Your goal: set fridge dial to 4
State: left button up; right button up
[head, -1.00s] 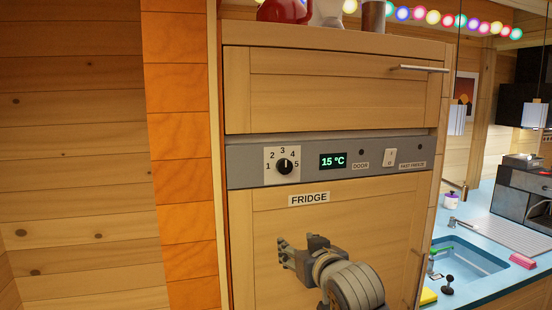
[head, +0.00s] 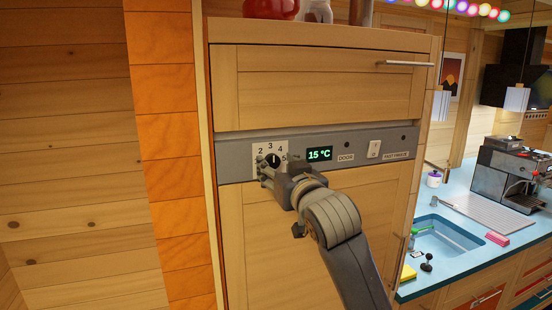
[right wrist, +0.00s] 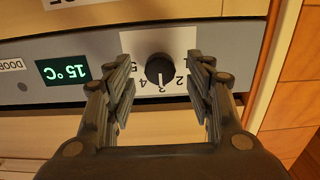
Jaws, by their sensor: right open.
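The fridge dial (head: 273,160) is a round black knob on a white plate numbered 1 to 5, set in the grey control panel (head: 330,144). In the right wrist view the dial (right wrist: 159,70) appears upside down, and its white mark points at 3. My right gripper (head: 272,174) is at the panel in front of the dial. In the wrist view the right gripper's (right wrist: 159,88) open fingers stand on either side of the knob, with a gap at each side. In the head view the gripper hides the plate's lower part. My left gripper is not in view.
The green display (head: 319,154) beside the dial reads 15 °C. A white switch (head: 374,149) sits further right on the panel. A drawer (head: 320,85) with a bar handle is above. A blue counter with a sink (head: 440,240) lies at the right.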

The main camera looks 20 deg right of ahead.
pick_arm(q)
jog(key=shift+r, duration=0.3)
pick_arm(e)
jog(key=shift+w+f, duration=0.1)
jog(key=shift+w, duration=0.65)
jog(key=shift+s, duration=0.1)
jog(key=c, duration=1.1)
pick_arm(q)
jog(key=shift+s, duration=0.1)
pick_arm(e)
jog(key=shift+o, duration=0.2)
jog(key=shift+a+m, duration=0.1)
jog(key=shift+m, duration=0.2)
jog(key=m, duration=0.4)
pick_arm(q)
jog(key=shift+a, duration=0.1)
pick_arm(e)
jog(key=shift+m, duration=2)
